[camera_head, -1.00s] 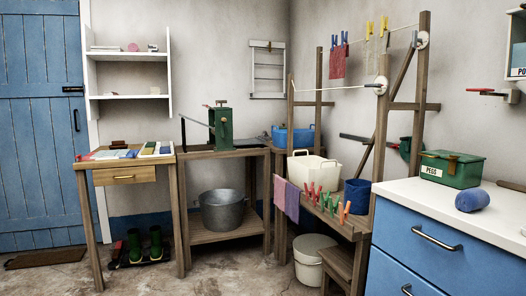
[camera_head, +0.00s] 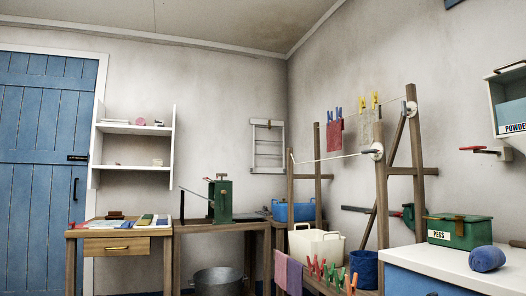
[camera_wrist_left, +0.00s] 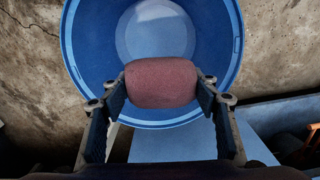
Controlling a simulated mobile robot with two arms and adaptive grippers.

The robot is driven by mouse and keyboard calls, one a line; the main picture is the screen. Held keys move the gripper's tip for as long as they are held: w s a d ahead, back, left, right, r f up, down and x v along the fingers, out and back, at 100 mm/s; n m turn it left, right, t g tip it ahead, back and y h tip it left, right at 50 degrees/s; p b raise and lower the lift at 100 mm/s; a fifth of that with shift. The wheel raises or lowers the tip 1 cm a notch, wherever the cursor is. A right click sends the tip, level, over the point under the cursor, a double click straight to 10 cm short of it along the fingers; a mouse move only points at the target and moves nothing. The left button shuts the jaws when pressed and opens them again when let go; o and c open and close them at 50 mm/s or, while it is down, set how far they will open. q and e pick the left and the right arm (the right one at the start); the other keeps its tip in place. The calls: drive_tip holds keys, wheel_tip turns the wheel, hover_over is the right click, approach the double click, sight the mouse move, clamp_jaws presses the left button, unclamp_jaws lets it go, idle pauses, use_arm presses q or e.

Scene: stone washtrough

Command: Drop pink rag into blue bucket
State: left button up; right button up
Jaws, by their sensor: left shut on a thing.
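In the left wrist view my left gripper (camera_wrist_left: 160,95) is shut on the rolled pink rag (camera_wrist_left: 161,82), one finger on each side of it. The round blue bucket (camera_wrist_left: 84,62) is beyond the rag in that view, its open mouth facing the camera. The rag overlaps the near part of the bucket's opening; its height above the rim I cannot tell. Neither gripper shows in the head view. A dark blue bucket (camera_head: 363,270) stands on the wooden bench there; I cannot tell whether it is the same one.
The head view shows a cream tub (camera_head: 316,244), a blue tub (camera_head: 293,211), a green peg box (camera_head: 458,230) and a blue roll (camera_head: 487,258) on the white counter (camera_head: 420,262). A red cloth (camera_head: 335,131) hangs from the line. Rough stone-like ground (camera_wrist_left: 35,75) surrounds the wrist-view bucket.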

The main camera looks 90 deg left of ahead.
use_arm(q)
drive_tip(key=shift+f, duration=0.1)
drive_tip(key=o, duration=1.1)
drive_tip(key=shift+o, duration=0.2)
wheel_tip(320, 180, up, 12)
